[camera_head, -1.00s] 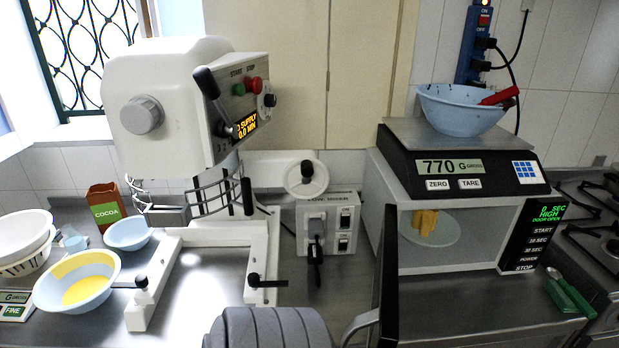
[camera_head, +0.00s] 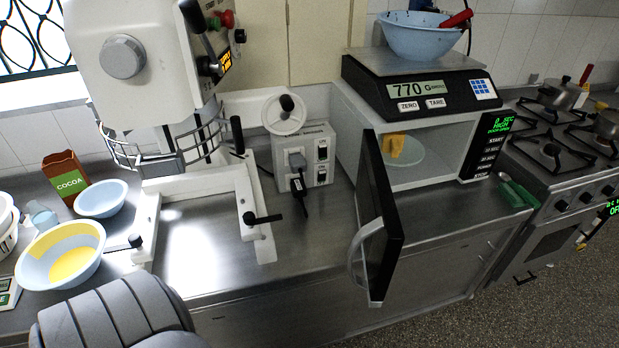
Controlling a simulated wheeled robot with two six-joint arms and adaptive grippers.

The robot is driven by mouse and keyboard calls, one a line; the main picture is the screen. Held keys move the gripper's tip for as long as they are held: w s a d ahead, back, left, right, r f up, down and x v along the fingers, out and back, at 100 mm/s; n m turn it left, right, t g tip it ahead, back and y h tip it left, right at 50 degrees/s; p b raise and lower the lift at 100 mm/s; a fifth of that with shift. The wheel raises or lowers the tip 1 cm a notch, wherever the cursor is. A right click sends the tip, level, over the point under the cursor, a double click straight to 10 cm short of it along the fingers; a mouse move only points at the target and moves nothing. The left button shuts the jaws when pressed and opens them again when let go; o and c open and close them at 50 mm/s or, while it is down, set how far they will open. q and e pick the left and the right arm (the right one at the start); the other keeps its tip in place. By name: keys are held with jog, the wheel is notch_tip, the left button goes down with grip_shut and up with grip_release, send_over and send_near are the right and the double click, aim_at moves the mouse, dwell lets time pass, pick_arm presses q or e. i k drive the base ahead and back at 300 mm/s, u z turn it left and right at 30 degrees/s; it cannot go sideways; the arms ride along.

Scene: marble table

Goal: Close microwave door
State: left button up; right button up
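The door's curved grey handle (camera_head: 366,247) faces left. Yellow pieces (camera_head: 394,146) lie on the glass plate inside. A ribbed grey part of my own arm shows at the lower left. Neither gripper's fingers are in view.
A scale (camera_head: 420,90) with a blue bowl (camera_head: 424,36) sits on the microwave. A large white mixer (camera_head: 140,60) stands left of it, with a yellow-filled bowl (camera_head: 62,254) further left. A gas stove (camera_head: 565,160) is at the right. The floor (camera_head: 540,300) in front is clear.

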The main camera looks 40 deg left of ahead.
aim_at(380, 235)
jog(key=u, duration=0.95)
jog(key=i, duration=0.5)
jog(key=u, duration=1.9)
jog(key=k, duration=0.95)
jog(key=z, duration=1.35)
jog(key=i, duration=0.55)
